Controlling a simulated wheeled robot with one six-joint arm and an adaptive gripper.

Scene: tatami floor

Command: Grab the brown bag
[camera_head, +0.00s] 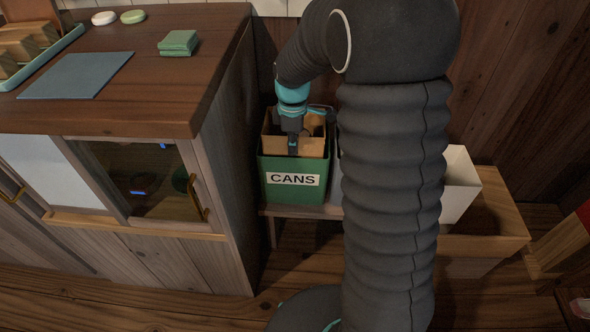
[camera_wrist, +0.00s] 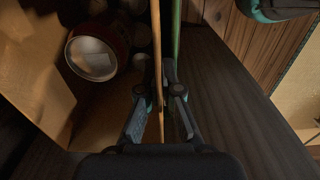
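The brown bag (camera_head: 315,147) stands inside the green bin marked CANS (camera_head: 268,180); its top rises above the bin's rim. My gripper (camera_head: 292,146) reaches down from above at the bag's front wall. In the wrist view, my gripper (camera_wrist: 158,82) straddles the thin edge of the bag (camera_wrist: 157,40), one finger on each side. The fingers look slightly apart, with small gaps beside the bag's wall. The green bin's wall (camera_wrist: 176,35) shows close to the right finger. A red can with a pale top (camera_wrist: 92,54) lies inside the bag.
The bin stands on a low bench between a wooden cabinet (camera_head: 222,130) on the left and a white bin (camera_head: 459,185) on the right. A wooden box (camera_head: 500,222) is further right. My arm hides part of the space between the bins.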

